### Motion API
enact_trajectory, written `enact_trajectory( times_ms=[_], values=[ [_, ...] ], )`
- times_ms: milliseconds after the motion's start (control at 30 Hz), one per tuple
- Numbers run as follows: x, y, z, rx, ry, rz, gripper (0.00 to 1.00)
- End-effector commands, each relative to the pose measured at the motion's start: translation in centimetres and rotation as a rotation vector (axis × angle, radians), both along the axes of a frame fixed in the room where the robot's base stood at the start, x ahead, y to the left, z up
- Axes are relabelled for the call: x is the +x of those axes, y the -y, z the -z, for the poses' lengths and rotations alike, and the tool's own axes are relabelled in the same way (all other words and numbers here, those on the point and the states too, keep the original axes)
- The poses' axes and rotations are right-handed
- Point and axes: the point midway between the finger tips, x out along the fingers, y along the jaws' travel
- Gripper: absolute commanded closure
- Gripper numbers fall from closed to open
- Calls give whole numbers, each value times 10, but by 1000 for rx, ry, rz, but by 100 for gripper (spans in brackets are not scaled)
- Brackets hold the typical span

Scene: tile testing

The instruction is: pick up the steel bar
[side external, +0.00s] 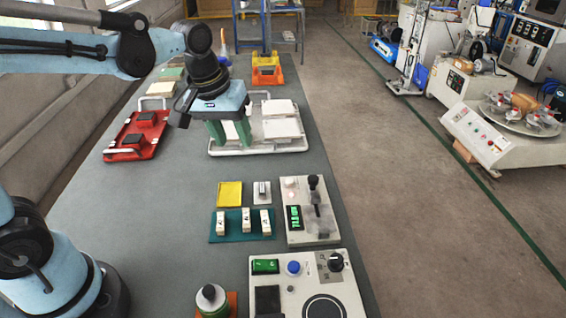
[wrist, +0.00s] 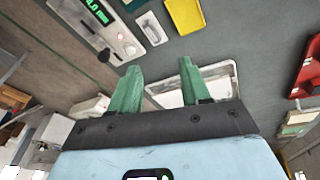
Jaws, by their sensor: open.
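A small grey metal piece on a pale plate, which looks like the steel bar (side external: 262,188), lies on the table between a yellow square and a grey instrument. It also shows near the top of the wrist view (wrist: 152,27), beyond my fingertips. My gripper (side external: 229,133) points down over the left part of a white tray, farther back on the table than the bar. Its two green fingers are open and apart in the wrist view (wrist: 158,68), with nothing between them. The bar is apart from my gripper and unobstructed.
The white tray (side external: 215,151) holds white tiles. A red tray (side external: 118,155) is at left. The yellow square (side external: 229,194), a teal holder (side external: 234,236) with white blocks and the instrument with a green display (side external: 325,232) surround the bar. The table's left middle is clear.

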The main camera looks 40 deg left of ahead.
Motion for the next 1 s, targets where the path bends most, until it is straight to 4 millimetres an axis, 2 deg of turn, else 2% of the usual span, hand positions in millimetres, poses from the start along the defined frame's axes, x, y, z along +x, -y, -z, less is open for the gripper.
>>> enact_trajectory(
  times_ms=[33, 200, 400, 667, 1000],
  values=[
    [11, 2, 2, -10, -34, -41, 53],
    [37, 7, 13, -34, -151, -188, 53],
    [54, 11, 27, -39, -241, -310, 53],
    [59, 12, 43, -38, -270, -349, 53],
    [59, 12, 91, -39, -268, -347, 53]
  ],
)
